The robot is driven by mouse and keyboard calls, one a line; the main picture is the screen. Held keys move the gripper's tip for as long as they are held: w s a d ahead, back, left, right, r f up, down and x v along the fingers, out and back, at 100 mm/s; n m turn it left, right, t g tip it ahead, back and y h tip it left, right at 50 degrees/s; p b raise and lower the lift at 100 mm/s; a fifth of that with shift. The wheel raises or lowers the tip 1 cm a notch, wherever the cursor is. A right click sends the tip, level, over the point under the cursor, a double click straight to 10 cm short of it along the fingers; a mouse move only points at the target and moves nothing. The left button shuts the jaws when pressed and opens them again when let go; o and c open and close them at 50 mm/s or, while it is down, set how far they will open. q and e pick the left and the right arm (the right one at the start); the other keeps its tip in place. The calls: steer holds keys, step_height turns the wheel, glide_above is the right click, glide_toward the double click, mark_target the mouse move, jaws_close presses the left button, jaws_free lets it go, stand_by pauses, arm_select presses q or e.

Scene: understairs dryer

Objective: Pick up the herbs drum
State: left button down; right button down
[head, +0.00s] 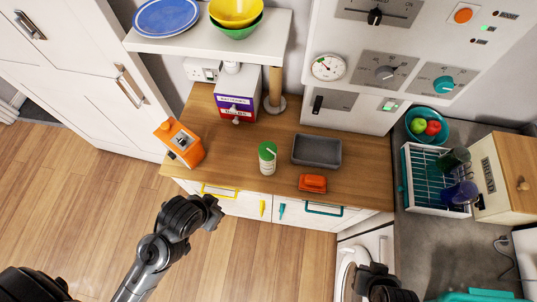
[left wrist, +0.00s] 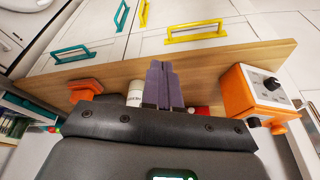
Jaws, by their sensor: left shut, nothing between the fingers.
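The drum (head: 267,158), a small white cylinder with green on its top and side, stands upright near the front edge of the wooden counter. I take it to be the herbs drum; its lettering is too small to read. In the left wrist view the drum (left wrist: 134,94) shows just left of my fingers, partly hidden by the gripper body. My left gripper (head: 215,208) is in front of the counter, to the left of the drum and apart from it. Its fingers (left wrist: 165,82) are shut and empty. My right gripper (head: 378,282) is at the bottom right, its fingers unclear.
A grey tray (head: 317,151) and an orange-red dish (head: 312,183) stand right of the drum. An orange appliance (head: 180,143) stands left, a purple-and-white box (head: 238,95) behind. The wooden counter (head: 228,150) is clear just left of the drum. Drawer handles (head: 323,210) project below the front edge.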

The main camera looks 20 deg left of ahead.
arm_select(q)
steer(key=c, duration=1.8)
jaws_free()
steer(key=shift+o, duration=1.3)
steer(key=o, duration=1.4)
